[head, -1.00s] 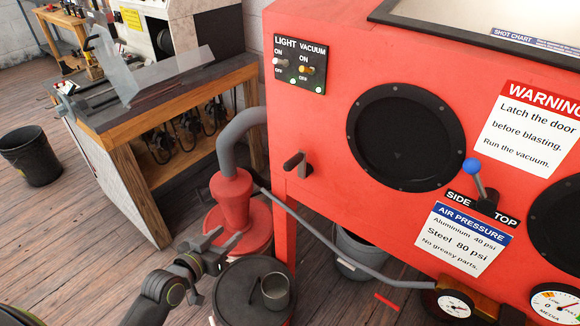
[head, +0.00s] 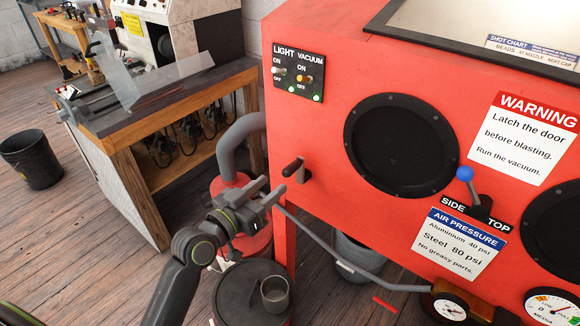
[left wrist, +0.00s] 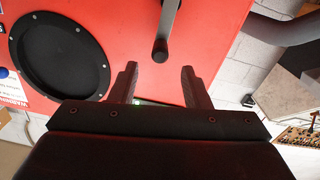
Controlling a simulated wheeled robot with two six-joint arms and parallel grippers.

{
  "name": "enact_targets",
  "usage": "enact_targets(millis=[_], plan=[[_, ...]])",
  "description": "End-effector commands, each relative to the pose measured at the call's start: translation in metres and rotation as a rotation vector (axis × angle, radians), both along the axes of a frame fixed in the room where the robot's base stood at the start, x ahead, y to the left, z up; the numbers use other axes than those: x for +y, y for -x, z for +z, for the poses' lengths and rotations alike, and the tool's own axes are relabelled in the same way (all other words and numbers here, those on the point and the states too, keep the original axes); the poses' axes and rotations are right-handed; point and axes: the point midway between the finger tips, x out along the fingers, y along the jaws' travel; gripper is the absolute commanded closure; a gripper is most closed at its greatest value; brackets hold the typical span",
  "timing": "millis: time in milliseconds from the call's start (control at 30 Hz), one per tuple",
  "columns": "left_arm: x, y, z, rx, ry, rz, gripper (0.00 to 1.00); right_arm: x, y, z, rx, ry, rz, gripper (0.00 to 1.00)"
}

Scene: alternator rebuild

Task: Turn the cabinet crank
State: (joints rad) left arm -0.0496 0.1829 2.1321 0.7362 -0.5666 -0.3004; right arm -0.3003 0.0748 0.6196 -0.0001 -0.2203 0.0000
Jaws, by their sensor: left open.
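The cabinet crank (head: 297,169) is a small dark handle on the red blast cabinet's (head: 330,105) front, left of the round black port. In the left wrist view the crank (left wrist: 166,30) hangs in line with the gap between the fingers, its rounded end just beyond the fingertips. My left gripper (head: 273,190) is open and empty, just below and left of the crank in the head view. The left gripper also shows in the left wrist view (left wrist: 158,70), with both fingers apart. No contact with the crank is visible. My right gripper is not in view.
A blue-knobbed lever (head: 467,177) and two switches (head: 291,74) are on the cabinet front. A grey hose (head: 240,135) runs to a red vacuum unit (head: 230,183) behind my left gripper. A dark drum lid (head: 240,295) with a metal cup (head: 274,291) lies below.

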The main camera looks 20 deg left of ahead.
Motion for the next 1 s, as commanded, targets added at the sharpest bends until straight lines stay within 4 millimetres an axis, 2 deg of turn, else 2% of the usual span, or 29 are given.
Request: enact_targets(millis=[33, 200, 400, 600, 833, 867, 1000], plan=[[-0.004, -0.012, 0.002, 0.0, 0.004, 0.0, 0.57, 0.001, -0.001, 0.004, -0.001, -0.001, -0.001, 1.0], [-0.016, -0.043, 0.002, -0.001, 0.001, 0.0, 0.57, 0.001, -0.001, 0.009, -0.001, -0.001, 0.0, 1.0], [-0.025, -0.067, 0.001, 0.0, 0.0, 0.001, 0.57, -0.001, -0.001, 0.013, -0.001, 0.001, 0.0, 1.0], [-0.029, -0.076, 0.0, 0.0, 0.0, 0.001, 0.57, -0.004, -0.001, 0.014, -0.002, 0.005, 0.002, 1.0], [-0.029, -0.076, 0.0, 0.0, 0.0, 0.001, 0.57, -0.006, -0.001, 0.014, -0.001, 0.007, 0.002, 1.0], [-0.029, -0.076, 0.0, 0.0, 0.0, 0.001, 0.58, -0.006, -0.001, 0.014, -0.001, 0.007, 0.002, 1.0], [-0.029, -0.076, 0.0, 0.0, 0.0, 0.001, 0.77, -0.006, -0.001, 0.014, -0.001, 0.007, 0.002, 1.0]])
